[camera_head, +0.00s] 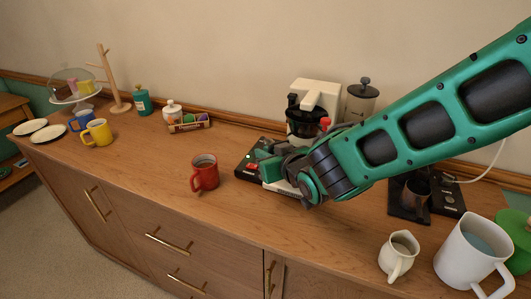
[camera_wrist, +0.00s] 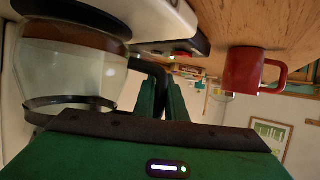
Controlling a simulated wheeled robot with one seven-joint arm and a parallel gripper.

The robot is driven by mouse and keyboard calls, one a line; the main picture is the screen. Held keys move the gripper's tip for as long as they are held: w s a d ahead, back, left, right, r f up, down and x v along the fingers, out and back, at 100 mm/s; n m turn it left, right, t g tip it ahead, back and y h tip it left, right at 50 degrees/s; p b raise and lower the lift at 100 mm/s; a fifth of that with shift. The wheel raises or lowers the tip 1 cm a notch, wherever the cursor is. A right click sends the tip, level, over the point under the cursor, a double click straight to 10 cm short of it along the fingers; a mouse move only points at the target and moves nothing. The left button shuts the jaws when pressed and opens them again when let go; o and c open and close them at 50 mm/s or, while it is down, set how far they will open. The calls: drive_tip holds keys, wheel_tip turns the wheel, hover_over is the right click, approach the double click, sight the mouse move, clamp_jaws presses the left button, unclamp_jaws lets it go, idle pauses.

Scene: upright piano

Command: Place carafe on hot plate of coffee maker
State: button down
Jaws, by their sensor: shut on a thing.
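The white coffee maker (camera_head: 318,92) stands against the wall, partly hidden by my arm. In the wrist view, which is upside down, the glass carafe (camera_wrist: 70,72) shows brown liquid at its base and a black collar. It is in line with the round black hot plate (camera_wrist: 75,12), at or very close to its surface; I cannot tell whether they touch. My gripper (camera_wrist: 162,95) is shut on the carafe's black handle (camera_wrist: 150,70). In the head view, my gripper (camera_head: 268,160) is in front of the coffee maker, and the carafe is mostly hidden.
A red mug (camera_head: 205,175) stands left of my gripper, next to a black device (camera_head: 249,168) with a red light. A lidded canister (camera_head: 362,100) is behind my arm. A cream pitcher (camera_head: 398,258) and white jug (camera_head: 470,255) stand at right. The counter's middle front is clear.

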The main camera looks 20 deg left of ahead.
drive_tip(key=shift+w+r, duration=0.1)
drive_tip(key=shift+w, duration=0.45)
drive_tip(key=shift+f, duration=0.3)
drive_tip(key=shift+f, duration=0.15)
drive_tip(key=c, duration=1.8)
unclamp_jaws()
drive_tip(key=shift+s, duration=0.1)
drive_tip(key=shift+s+d+r, duration=0.15)
drive_tip(key=shift+d+r, duration=0.05)
drive_tip(key=v, duration=1.1)
drive_tip(key=shift+d, duration=0.2)
drive_tip(key=shift+s+r, duration=0.1)
